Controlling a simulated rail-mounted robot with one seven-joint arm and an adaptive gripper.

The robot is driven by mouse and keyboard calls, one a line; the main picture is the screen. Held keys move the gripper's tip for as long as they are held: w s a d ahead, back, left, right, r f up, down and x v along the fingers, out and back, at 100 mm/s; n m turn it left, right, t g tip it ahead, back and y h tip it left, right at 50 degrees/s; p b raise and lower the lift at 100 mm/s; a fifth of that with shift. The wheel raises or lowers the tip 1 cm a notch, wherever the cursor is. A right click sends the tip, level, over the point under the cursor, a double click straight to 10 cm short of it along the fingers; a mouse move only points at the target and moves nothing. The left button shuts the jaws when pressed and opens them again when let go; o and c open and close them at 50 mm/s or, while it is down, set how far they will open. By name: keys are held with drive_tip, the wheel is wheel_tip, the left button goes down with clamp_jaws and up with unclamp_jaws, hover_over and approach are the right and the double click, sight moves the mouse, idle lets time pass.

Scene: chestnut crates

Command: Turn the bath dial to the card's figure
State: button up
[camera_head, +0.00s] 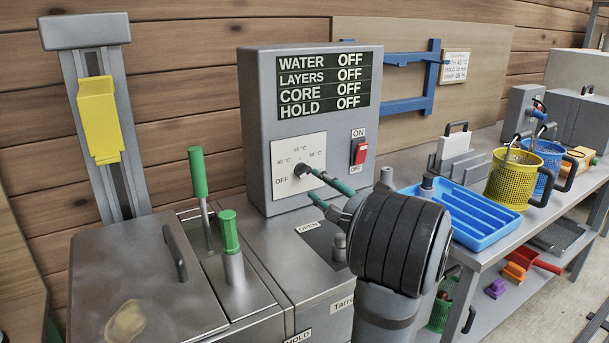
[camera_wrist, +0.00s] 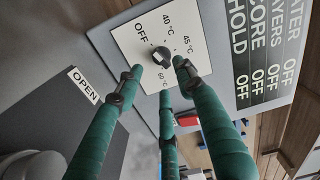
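The bath dial (camera_head: 301,170) is a small dark knob on a white plate (camera_head: 312,150) on the grey control box. In the wrist view the dial (camera_wrist: 161,57) is ringed by OFF and several temperature marks, including 40 and 45 °C. Its pointer is too small to read surely. My gripper (camera_head: 312,184) has green fingers and is open in front of the plate. In the wrist view the gripper's (camera_wrist: 158,68) tips lie around the dial's near side; contact cannot be told. The card (camera_head: 455,66) on the back board appears to read 45 °C, in small print.
The display (camera_head: 324,80) reads OFF for WATER, LAYERS, CORE and HOLD. A red switch (camera_head: 360,153) is right of the dial. Green-handled levers (camera_head: 198,175) stand at left. A blue tray (camera_head: 468,212) and a yellow basket (camera_head: 513,178) sit on the right bench.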

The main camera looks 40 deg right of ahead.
sight(303, 171)
drive_tip(key=w, duration=0.6)
drive_tip(key=shift+w+d+p, duration=0.25)
drive_tip(key=shift+d+p, duration=0.1)
drive_tip(key=shift+p, duration=0.05)
drive_tip(key=shift+c, duration=1.3)
drive_tip(key=shift+s, duration=0.1)
clamp_jaws()
